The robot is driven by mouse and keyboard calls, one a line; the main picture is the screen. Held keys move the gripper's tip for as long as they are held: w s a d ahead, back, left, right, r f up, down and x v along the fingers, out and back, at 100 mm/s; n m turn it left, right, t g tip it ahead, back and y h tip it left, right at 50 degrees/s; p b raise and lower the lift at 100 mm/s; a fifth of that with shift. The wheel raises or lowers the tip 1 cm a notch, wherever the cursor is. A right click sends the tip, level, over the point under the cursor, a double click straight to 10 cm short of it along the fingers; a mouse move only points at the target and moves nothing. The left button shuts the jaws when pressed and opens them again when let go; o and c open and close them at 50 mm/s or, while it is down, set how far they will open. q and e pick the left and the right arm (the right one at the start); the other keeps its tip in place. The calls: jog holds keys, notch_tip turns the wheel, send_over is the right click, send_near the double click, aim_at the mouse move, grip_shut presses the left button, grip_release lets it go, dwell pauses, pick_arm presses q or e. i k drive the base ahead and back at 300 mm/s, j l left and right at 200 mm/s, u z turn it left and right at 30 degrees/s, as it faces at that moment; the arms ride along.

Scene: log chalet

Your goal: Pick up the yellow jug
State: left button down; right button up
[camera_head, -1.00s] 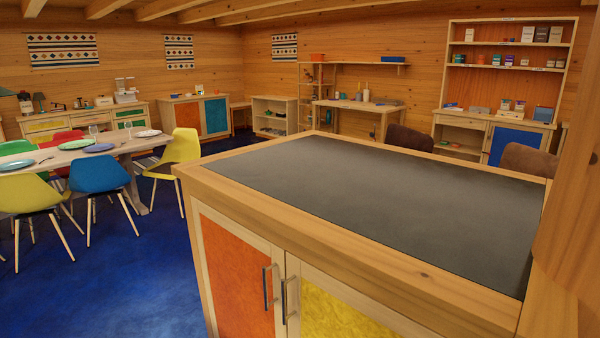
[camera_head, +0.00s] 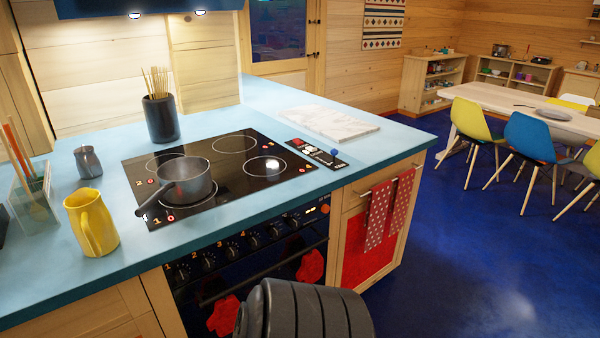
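The yellow jug (camera_head: 95,222) stands upright on the light blue counter (camera_head: 122,263), left of the stove. Its handle faces toward me and slightly left. Nothing touches it. A dark grey ribbed part of my own arm shows at the bottom middle, in front of the oven and apart from the jug. Neither gripper's fingers are in the picture.
A grey saucepan (camera_head: 184,180) sits on the black cooktop (camera_head: 240,178), its handle pointing toward the jug. A small grey pot (camera_head: 88,162) and a clear container (camera_head: 35,205) with sticks stand behind and left of the jug. A black utensil holder (camera_head: 160,118) stands farther back.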

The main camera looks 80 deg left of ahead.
aim_at(92, 225)
jog(key=u, duration=4.05)
